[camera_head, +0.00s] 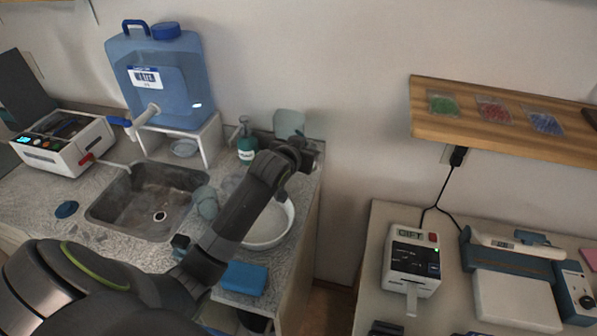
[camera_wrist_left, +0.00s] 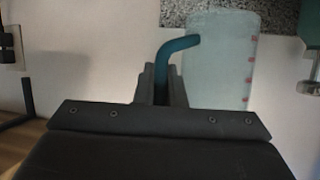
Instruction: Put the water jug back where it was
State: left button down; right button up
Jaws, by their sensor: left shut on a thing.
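The water jug (camera_head: 289,122) is a pale, translucent vessel near the wall at the counter's back right corner, partly hidden by my gripper. In the left wrist view the jug (camera_wrist_left: 222,60) shows red marks along one side and a teal handle (camera_wrist_left: 182,46). My left gripper (camera_head: 301,155) is shut on this handle; its fingers also show in the left wrist view (camera_wrist_left: 161,84). I cannot tell whether the jug touches the counter. My right gripper is not in view.
A green pump bottle (camera_head: 246,140) stands just left of the jug. A white basin (camera_head: 268,240) lies under my arm. A sink (camera_head: 150,200) and a big blue water container (camera_head: 165,85) are at left. A wooden shelf (camera_head: 500,125) juts out at right.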

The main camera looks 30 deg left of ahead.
pick_arm(q)
jog(key=shift+f+p, duration=0.45)
jog(key=shift+f, duration=3.3)
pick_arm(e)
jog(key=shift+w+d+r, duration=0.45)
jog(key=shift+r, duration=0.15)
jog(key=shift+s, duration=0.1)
pick_arm(q)
jog(key=c, duration=1.9)
grip_release()
jog(key=shift+f, duration=0.15)
jog(key=shift+c, duration=0.2)
jog(key=o, duration=0.4)
jog(key=shift+o, duration=0.2)
jog(key=shift+s, duration=0.1)
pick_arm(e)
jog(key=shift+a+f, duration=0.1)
